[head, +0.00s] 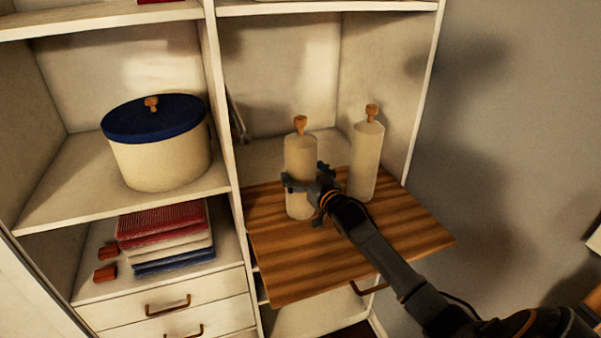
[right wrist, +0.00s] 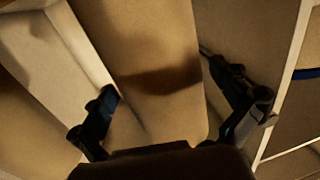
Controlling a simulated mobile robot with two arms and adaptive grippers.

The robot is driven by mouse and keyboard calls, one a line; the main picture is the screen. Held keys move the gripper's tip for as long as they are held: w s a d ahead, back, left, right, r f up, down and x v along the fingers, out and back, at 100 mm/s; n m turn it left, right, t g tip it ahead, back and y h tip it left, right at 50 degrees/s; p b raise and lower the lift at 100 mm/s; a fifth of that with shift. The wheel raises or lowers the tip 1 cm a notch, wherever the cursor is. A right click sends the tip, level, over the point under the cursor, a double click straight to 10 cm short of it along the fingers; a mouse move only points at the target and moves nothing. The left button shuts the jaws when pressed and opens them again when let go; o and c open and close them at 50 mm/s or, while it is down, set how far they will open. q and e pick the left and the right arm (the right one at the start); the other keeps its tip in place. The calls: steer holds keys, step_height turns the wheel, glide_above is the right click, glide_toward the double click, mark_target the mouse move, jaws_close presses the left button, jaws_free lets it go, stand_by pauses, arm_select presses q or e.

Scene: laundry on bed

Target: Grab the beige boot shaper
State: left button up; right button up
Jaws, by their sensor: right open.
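Two beige boot shapers with orange-brown knobs stand upright on the wooden board: a left one (head: 300,155) and a right one (head: 367,160). My right gripper (head: 305,178) is at the left boot shaper, its fingers open on either side of the body at about mid-height. In the right wrist view the beige body (right wrist: 150,50) lies between the two spread fingers of the gripper (right wrist: 165,80), with gaps beside it. A shadow crosses its surface. The right boot shaper stands apart, just right of my gripper. My left gripper is not in view.
The striped wooden board (head: 330,265) juts out of the white shelf unit. A round cream box with a blue lid (head: 155,125) stands in the left compartment. Below it lie folded red, white and blue cloths (head: 165,235) and small red-brown items (head: 106,262). A grey wall is at right.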

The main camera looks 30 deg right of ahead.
steer(key=shift+w, duration=0.6)
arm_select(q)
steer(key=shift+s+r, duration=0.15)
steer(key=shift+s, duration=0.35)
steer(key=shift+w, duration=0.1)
arm_select(e)
steer(key=c, duration=1.1)
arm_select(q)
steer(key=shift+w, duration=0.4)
arm_select(e)
steer(key=shift+c, duration=0.2)
steer(key=shift+r, duration=0.15)
